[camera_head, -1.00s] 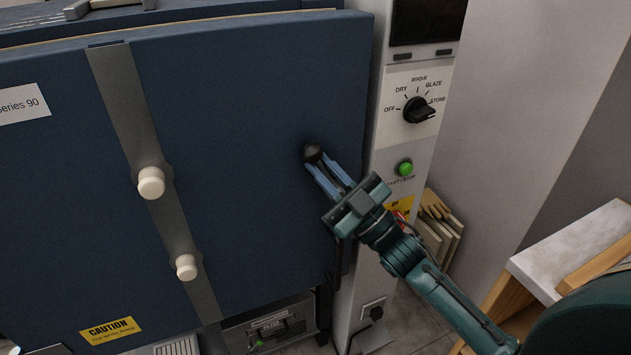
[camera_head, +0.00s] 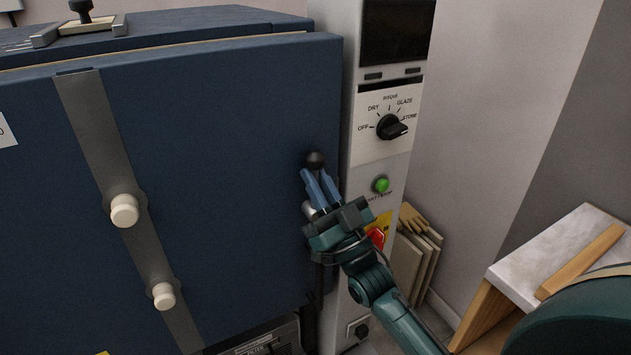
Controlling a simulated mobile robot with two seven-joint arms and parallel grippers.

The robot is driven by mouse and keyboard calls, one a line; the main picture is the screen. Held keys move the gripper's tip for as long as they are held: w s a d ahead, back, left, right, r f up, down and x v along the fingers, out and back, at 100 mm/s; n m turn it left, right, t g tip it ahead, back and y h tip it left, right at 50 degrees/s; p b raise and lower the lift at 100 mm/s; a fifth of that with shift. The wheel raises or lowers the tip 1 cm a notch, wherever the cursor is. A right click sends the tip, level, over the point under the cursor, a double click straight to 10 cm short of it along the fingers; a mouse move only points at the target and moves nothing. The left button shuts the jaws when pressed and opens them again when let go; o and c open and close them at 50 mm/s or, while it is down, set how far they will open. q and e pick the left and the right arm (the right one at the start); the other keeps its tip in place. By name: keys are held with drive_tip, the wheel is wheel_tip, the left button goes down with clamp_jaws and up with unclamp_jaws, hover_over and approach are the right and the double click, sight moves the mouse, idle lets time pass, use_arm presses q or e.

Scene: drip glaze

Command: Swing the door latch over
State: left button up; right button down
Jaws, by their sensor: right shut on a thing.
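The blue kiln door (camera_head: 215,160) fills the left and middle of the head view and looks shut or nearly so. The door latch shows as a dark round knob (camera_head: 316,159) near the door's right edge. My right gripper (camera_head: 320,183) is shut on the latch just below this knob, its blue fingers pointing up. The fingers and wrist hide most of the latch. A short pale cylinder (camera_head: 309,209) shows beside the fingers. My left gripper is not in view.
The control column (camera_head: 385,165) with a dial (camera_head: 388,127) and green button (camera_head: 381,184) stands close to the right of my gripper. A shelf (camera_head: 560,250) stands at the right.

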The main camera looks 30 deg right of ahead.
drive_tip(key=shift+s+d+r, duration=0.1)
drive_tip(key=shift+d+r, duration=0.05)
drive_tip(key=shift+r, duration=0.45)
drive_tip(key=c, duration=1.3)
unclamp_jaws()
drive_tip(key=shift+s, duration=0.1)
drive_tip(key=shift+o, duration=0.5)
drive_tip(key=shift+f, duration=0.2)
drive_tip(key=shift+y, duration=0.3)
